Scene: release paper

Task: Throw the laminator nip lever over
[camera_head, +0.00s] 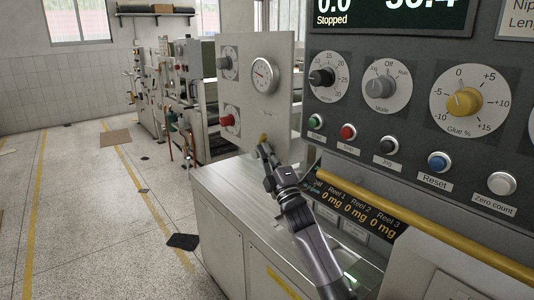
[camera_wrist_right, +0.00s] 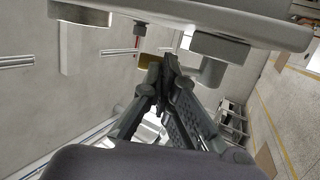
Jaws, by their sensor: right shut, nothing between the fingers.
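A light grey panel (camera_head: 272,95) stands at the left end of the console, with a dial gauge (camera_head: 265,75) on it. A small yellow piece (camera_head: 264,136) shows at the panel's lower part; it may be the nip lever's end, but I cannot tell for sure. It also shows in the right wrist view (camera_wrist_right: 149,60), beside my fingertips. My right gripper (camera_head: 265,150) is shut and empty, just below the yellow piece. In the wrist view its fingertips (camera_wrist_right: 167,62) are together; touching or apart from the piece is unclear. My left gripper is not in view.
The same panel has a black knob (camera_head: 225,62) and a red knob (camera_head: 228,120). A console (camera_head: 430,135) with dials and buttons stands right of my arm, with a yellow rail (camera_head: 420,225) below. A metal cabinet top (camera_head: 225,180) lies beneath. The floor at left is mostly open.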

